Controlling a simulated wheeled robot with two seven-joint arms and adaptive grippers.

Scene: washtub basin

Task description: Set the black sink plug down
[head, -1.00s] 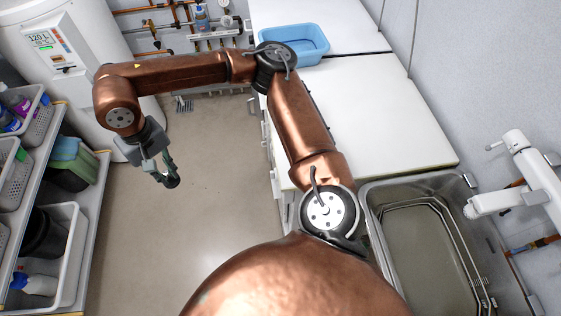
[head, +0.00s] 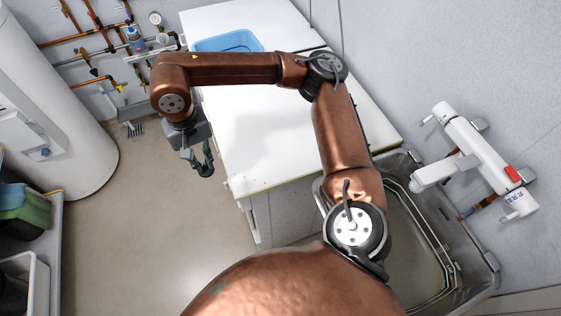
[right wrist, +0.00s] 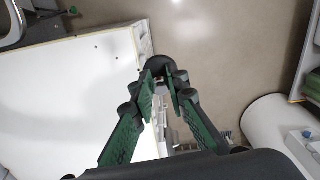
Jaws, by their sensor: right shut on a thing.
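My right gripper (head: 198,157) is beside the left edge of the white countertop (head: 260,160) in the head view, above the floor side. It is shut on the black sink plug (right wrist: 160,65), which shows as a dark rounded piece between the green fingertips (right wrist: 161,90) in the right wrist view. In the head view the plug (head: 206,171) is a small dark shape at the fingertips, partly hidden by them. My left gripper is not in view.
A blue tub (head: 228,40) stands at the far end of the countertop. A metal sink (head: 430,225) with a white tap (head: 465,150) is at the right. The middle of the countertop is clear. A white tank (head: 50,120) and a shelf (head: 48,235) are at the left.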

